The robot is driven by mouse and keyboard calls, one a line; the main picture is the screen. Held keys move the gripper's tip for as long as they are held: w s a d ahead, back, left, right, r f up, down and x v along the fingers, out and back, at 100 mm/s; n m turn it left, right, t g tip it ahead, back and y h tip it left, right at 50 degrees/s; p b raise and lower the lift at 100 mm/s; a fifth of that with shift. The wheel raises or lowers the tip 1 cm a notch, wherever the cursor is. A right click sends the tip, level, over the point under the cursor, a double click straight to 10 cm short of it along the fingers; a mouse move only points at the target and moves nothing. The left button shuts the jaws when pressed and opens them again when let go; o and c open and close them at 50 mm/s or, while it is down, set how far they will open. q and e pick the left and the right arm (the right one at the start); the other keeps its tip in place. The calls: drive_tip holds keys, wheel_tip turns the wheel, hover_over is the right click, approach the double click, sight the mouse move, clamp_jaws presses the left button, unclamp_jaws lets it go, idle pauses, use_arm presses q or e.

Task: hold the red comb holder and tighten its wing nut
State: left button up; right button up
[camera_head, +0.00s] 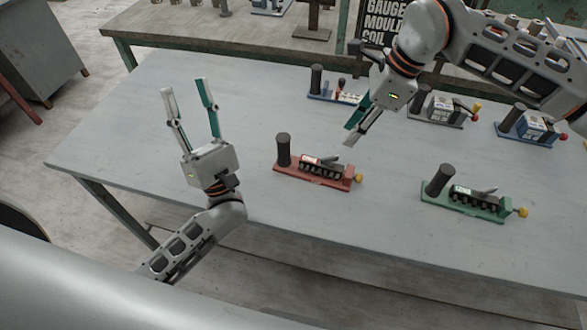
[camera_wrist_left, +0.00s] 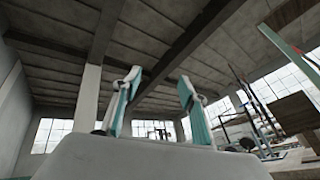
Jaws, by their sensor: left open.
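The red comb holder (camera_head: 345,183) stands on the grey table, with a black upright post (camera_head: 283,150) at its left end and a row of black teeth along it. My left gripper (camera_head: 185,87) is open and empty, left of the holder, fingers pointing up. Its spread fingers also show in the left wrist view (camera_wrist_left: 158,95). My right gripper (camera_head: 355,135) hangs above and right of the holder, apart from it; its opening is unclear.
A green holder (camera_head: 487,214) stands to the right on the grey table (camera_head: 130,130). A blue holder (camera_head: 318,97), a grey one (camera_head: 446,122) and another blue one (camera_head: 510,130) stand farther back. The table's left part is clear. A second bench (camera_head: 180,32) stands behind.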

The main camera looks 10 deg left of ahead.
use_arm(q)
drive_tip(key=w+d+f+n+g+h, duration=0.3)
drive_tip(key=d+f+n+g, duration=0.25)
drive_tip(key=d+f, duration=0.35)
drive_tip(key=m+g+h, duration=0.1)
drive_tip(key=g+h, duration=0.2)
drive_tip(key=h, duration=0.3)
approach(285, 151)
drive_tip(key=w, duration=0.2)
drive_tip(key=w+a, duration=0.1)
drive_tip(key=shift+w+r, duration=0.25)
drive_tip(key=shift+r, duration=0.15)
drive_tip(key=shift+a+f+n+y, duration=0.15)
drive_tip(key=shift+f+n+y, duration=0.15)
drive_tip(key=shift+f+n, duration=0.05)
drive_tip(key=shift+w+a+f, duration=0.15)
drive_tip(key=shift+a, duration=0.05)
drive_tip(key=shift+g, duration=0.25)
drive_tip(key=x, duration=0.7)
drive_tip(key=shift+w+a, duration=0.15)
drive_tip(key=shift+w, duration=0.05)
